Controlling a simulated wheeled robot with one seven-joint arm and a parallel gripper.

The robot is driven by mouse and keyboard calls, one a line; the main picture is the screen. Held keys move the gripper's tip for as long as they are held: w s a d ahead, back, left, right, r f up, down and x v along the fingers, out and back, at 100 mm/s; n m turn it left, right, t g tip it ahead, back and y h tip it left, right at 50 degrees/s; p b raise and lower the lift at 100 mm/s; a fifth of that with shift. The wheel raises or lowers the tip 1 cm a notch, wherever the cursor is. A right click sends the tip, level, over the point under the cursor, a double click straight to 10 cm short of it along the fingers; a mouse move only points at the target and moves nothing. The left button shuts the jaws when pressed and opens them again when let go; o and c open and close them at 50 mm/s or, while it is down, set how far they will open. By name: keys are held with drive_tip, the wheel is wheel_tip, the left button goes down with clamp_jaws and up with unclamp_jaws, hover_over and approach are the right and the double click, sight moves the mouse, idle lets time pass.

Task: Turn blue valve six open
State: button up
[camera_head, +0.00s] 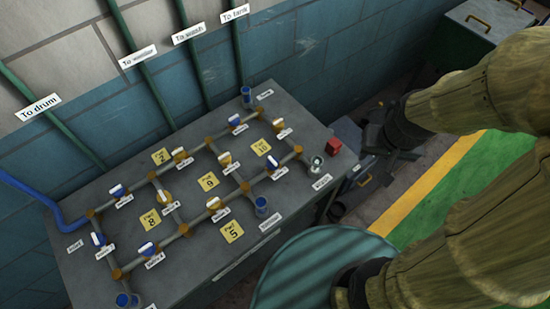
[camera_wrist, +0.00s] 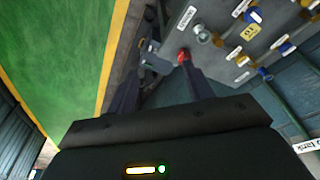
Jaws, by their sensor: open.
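Several blue-handled valves sit on a grey pipe panel (camera_head: 190,275), among them a left one (camera_head: 117,190), a lower one (camera_head: 149,248), an upper one (camera_head: 236,122) and a right one (camera_head: 276,173). Their small labels are too blurred to read, so I cannot tell which is valve six. In the wrist view, a blue valve (camera_wrist: 254,15) shows at the upper right. My gripper (camera_wrist: 158,70) is open and empty, its two dark fingers apart. It is off the panel's right end, away from the valves.
Yellow-handled valves (camera_head: 181,154) stand among the blue ones. A ribbed green drum (camera_head: 320,270) stands in front. Green floor (camera_head: 440,180) lies to the right.

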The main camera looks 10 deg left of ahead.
drive_tip(key=shift+o, duration=0.3)
drive_tip(key=w+a+f+m+b, duration=0.1)
drive_tip(key=w+a+b, duration=0.1)
drive_tip(key=a, duration=0.3)
drive_tip(key=w+a+f+m+g+b, duration=0.1)
drive_tip(key=w+a+f+b, duration=0.1)
drive_tip(key=a, duration=0.3)
drive_tip(key=shift+w+m+y+b, duration=0.3)
drive_tip(key=shift+w, duration=0.5)
drive_tip(key=m+g+b, duration=0.1)
drive_tip(key=m+b, duration=0.2)
drive_tip(key=b, duration=0.1)
hover_over(273, 161)
drive_tip(key=d, duration=0.1)
drive_tip(key=f, duration=0.2)
drive_tip(key=shift+s+d+r, duration=0.15)
drive_tip(key=shift+s, duration=0.05)
drive_tip(key=f, duration=1.1)
drive_tip(key=a+f+p, duration=0.1)
drive_tip(key=f, duration=0.5)
drive_tip(key=shift+w+a+f, duration=0.1)
drive_tip(key=shift+w+f, duration=0.1)
drive_tip(key=shift+w, duration=0.1)
drive_tip(key=c, duration=0.9)
drive_tip(key=shift+c, duration=0.2)
